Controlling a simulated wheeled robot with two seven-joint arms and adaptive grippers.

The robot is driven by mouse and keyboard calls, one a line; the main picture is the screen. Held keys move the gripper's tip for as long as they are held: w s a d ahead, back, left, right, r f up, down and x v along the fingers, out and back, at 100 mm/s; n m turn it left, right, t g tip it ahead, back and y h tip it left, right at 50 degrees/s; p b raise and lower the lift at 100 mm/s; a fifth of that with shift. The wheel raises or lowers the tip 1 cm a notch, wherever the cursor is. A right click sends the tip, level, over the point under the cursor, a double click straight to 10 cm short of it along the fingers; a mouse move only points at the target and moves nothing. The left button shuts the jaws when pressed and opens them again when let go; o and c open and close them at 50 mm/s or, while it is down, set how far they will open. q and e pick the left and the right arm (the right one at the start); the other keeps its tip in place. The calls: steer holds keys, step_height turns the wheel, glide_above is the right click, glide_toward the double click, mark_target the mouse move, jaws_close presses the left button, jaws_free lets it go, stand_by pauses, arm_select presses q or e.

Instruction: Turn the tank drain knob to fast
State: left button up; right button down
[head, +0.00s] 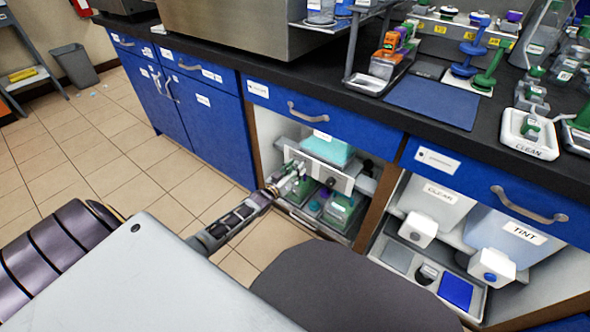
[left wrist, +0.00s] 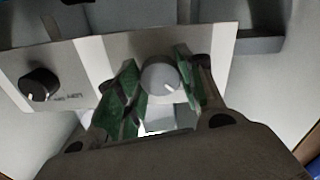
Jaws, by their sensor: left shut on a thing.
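In the head view my left gripper (head: 294,180) reaches into the open middle cabinet, at a pale panel (head: 313,172) below a teal tank (head: 328,150). In the left wrist view my left gripper (left wrist: 160,88) has its green-padded fingers on either side of a light grey round knob (left wrist: 160,77), shut on it. A white pointer mark shows on the knob's lower right. A black knob (left wrist: 38,84) with a white mark sits apart on the same panel. The lettering beside it is too small to read surely. My right gripper is not in view.
Green-lidded containers (head: 341,209) stand below the panel in the cabinet. To the right are the CLEAR tank (head: 440,196) and the TINT tank (head: 521,235) with front taps. The counter above holds a blue mat (head: 432,101) and labware.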

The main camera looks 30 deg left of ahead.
arm_select(q)
steer(key=shift+m, duration=0.3)
steer(key=m+p, duration=0.3)
steer(key=m, duration=1.4)
stand_by(0.3)
steer(key=shift+m, duration=0.3)
